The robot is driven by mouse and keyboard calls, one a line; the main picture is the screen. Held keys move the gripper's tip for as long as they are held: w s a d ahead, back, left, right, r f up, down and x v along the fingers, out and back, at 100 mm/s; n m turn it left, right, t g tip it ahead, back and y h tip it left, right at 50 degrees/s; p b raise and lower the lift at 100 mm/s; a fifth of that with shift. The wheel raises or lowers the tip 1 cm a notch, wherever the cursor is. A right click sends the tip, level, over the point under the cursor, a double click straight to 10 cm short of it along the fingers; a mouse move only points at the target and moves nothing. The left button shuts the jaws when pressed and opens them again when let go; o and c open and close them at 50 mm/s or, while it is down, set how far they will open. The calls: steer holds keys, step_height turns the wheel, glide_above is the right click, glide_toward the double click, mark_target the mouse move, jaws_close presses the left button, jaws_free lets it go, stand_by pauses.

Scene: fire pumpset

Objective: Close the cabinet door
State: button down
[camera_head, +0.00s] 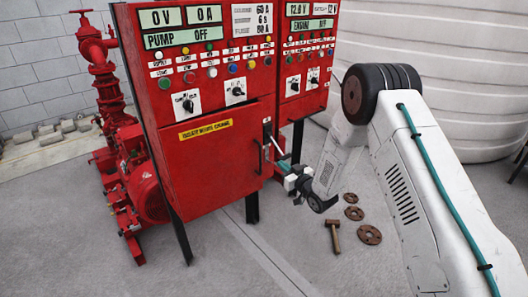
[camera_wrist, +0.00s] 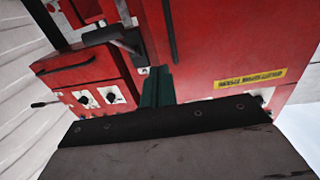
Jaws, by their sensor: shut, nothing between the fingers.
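The red cabinet door (camera_head: 215,165) with a yellow label is the lower front of the left control cabinet in the head view. It looks shut or nearly shut; I cannot tell whether a small gap remains. Its dark upright handle (camera_head: 259,157) is near its right edge. My gripper (camera_head: 283,165) is at the right of that handle, and its fingers are shut and empty. In the wrist view, the green fingers (camera_wrist: 157,80) point at the red front beside a dark handle (camera_wrist: 169,28). The door (camera_wrist: 225,45) fills the right there. Contact cannot be made out.
A second red control cabinet (camera_head: 308,60) stands at the right. A red pump (camera_head: 145,190) is at the left. A hammer (camera_head: 334,236) and several brown flanges (camera_head: 369,234) lie on the floor. A white ribbed tank (camera_head: 450,70) stands behind. The front floor is clear.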

steer(key=x, duration=1.3)
